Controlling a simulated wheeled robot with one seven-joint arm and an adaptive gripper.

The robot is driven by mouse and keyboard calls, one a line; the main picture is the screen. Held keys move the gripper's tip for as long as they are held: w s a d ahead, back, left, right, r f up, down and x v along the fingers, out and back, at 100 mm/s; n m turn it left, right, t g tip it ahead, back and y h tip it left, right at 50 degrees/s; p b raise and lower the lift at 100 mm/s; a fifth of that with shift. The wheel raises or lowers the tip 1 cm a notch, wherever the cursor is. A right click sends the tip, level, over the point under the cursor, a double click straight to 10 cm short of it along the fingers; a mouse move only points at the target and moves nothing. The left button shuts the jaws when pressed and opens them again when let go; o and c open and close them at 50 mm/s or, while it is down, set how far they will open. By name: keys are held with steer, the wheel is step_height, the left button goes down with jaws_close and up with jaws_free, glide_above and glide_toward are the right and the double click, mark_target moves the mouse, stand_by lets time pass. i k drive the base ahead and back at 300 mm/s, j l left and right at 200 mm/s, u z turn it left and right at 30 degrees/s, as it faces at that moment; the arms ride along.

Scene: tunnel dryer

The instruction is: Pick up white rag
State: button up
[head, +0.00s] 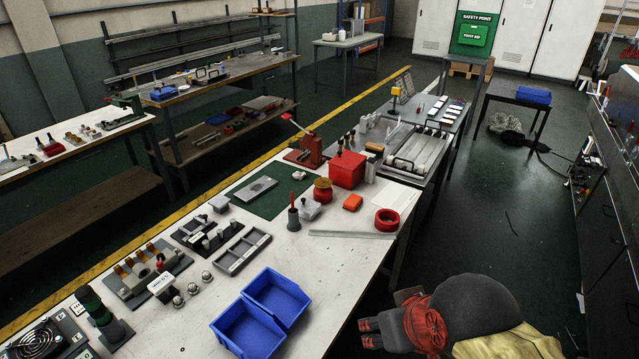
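No cloth can be made out for certain as the white rag. A small pale, crumpled-looking item (219,203) lies at the left edge of the white workbench (345,268). Another whitish item (310,210) lies beside the red-topped bottle, and a smaller one (299,175) lies near the green mat. At this size I cannot tell whether any of them is cloth. My gripper (366,334) is at the lower right, off the bench's right side and well apart from these items. Its two fingers stand apart with nothing visible between them, so it looks open.
Two blue bins (277,298) stand at the bench's near side. A red box (347,169), a red tape roll (387,220) and a metal bar (352,234) lie farther back. A grey heap (505,123) lies on the floor under the far right table. The aisle floor is mostly clear.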

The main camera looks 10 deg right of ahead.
mark_target(297, 174)
steer(key=i+l+u, duration=0.15)
steer(key=i+l, duration=0.15)
steer(key=i+l+u, duration=0.15)
steer(key=i+l, duration=0.15)
steer(key=l, duration=0.2)
steer(key=i+l+u, duration=0.1)
steer(key=i+l, duration=0.15)
steer(key=l, duration=0.15)
steer(key=i+l+u, duration=0.15)
steer(key=l, duration=0.3)
steer(key=i+l+u, duration=0.15)
steer(key=i+l, duration=0.15)
steer(key=l, duration=0.2)
steer(key=i+l+u, duration=0.15)
steer(key=l, duration=0.35)
steer(key=i+l+u, duration=0.15)
steer(key=l, duration=0.4)
steer(key=i+l+u, duration=0.1)
steer(key=l, duration=0.45)
steer(key=i+j, duration=0.05)
steer(key=i, duration=0.05)
